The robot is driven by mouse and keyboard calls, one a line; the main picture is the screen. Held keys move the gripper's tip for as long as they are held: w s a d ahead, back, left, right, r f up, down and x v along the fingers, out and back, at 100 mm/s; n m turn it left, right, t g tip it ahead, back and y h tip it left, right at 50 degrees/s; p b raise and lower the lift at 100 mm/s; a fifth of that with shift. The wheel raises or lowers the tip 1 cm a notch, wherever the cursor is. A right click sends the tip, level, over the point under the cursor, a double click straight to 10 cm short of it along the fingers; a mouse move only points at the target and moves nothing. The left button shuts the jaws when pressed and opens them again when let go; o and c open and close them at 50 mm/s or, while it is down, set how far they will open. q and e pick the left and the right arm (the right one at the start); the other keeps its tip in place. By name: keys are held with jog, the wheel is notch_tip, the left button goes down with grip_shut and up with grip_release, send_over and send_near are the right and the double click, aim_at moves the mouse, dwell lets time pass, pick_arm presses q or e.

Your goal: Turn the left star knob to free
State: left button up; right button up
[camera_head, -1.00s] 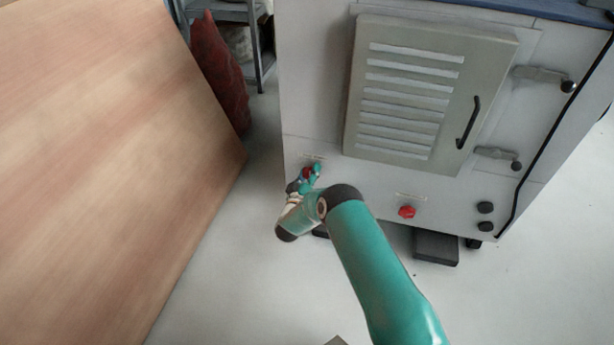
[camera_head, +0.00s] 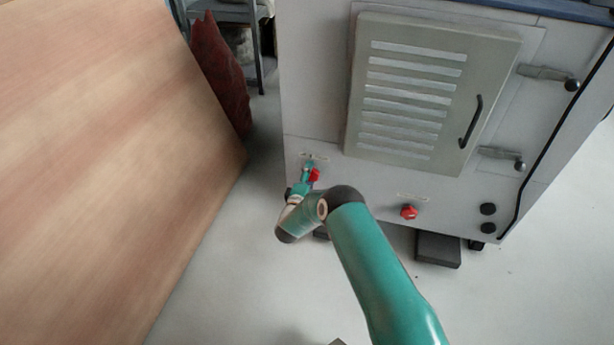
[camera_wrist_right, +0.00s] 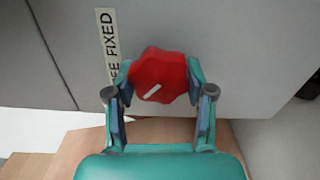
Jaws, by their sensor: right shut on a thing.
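The left star knob (camera_head: 314,175) is red and sits low on the left of the machine's front panel. In the right wrist view the knob (camera_wrist_right: 158,76) fills the space between the fingertips, and a white mark on its face slants. A label strip (camera_wrist_right: 107,45) beside it reads "FIXED", with part of the other word, "EE", showing. My right gripper (camera_head: 308,172) is at this knob, and in the wrist view its two fingers (camera_wrist_right: 158,88) are closed on the knob's sides. A second red star knob (camera_head: 409,212) sits further right on the panel. My left gripper is not in view.
The grey machine carries a louvred door (camera_head: 415,95) with a black handle (camera_head: 471,122) and two latches at right. Two black knobs (camera_head: 488,209) are at lower right. A large wooden board (camera_head: 100,150) stands at left. Grey floor is free between board and machine.

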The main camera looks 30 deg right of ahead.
jog(key=shift+w+a+f+n, duration=0.1)
jog(key=shift+a+n, duration=0.05)
jog(key=shift+n, duration=0.85)
jog(key=o, duration=1.1)
jog(key=shift+f, duration=0.1)
jog(key=shift+o, duration=0.3)
jog(key=v, duration=1.2)
